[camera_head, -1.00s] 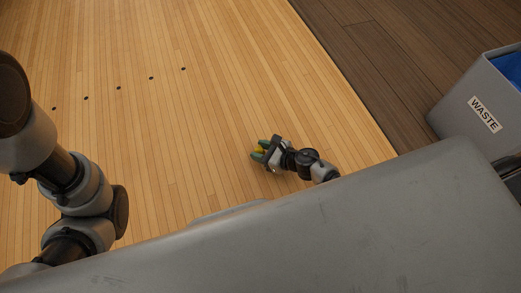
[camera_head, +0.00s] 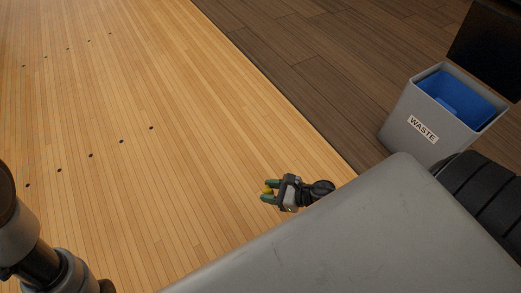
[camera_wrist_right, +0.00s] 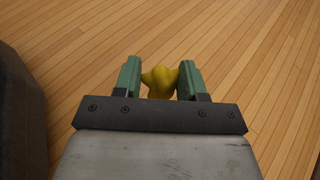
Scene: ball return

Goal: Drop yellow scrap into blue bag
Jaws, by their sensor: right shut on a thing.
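My right gripper (camera_head: 268,193) is shut on the yellow scrap (camera_head: 267,189), out over the pale wood lane. In the right wrist view the scrap (camera_wrist_right: 161,80) is a crumpled yellow lump between the two green fingers of the gripper (camera_wrist_right: 160,80). The blue bag (camera_head: 455,97) lines a grey bin marked WASTE (camera_head: 441,122) at the upper right, well to the right of my right gripper. The bag's mouth is open at the top. Of my left arm only links show at the lower left; its gripper is out of view.
The pale lane (camera_head: 150,160) with black dots is clear. A darker wood floor (camera_head: 320,75) lies between the lane and the bin. A dark box-like thing (camera_head: 490,45) stands behind the bin. A ribbed black object (camera_head: 490,195) is in front of it.

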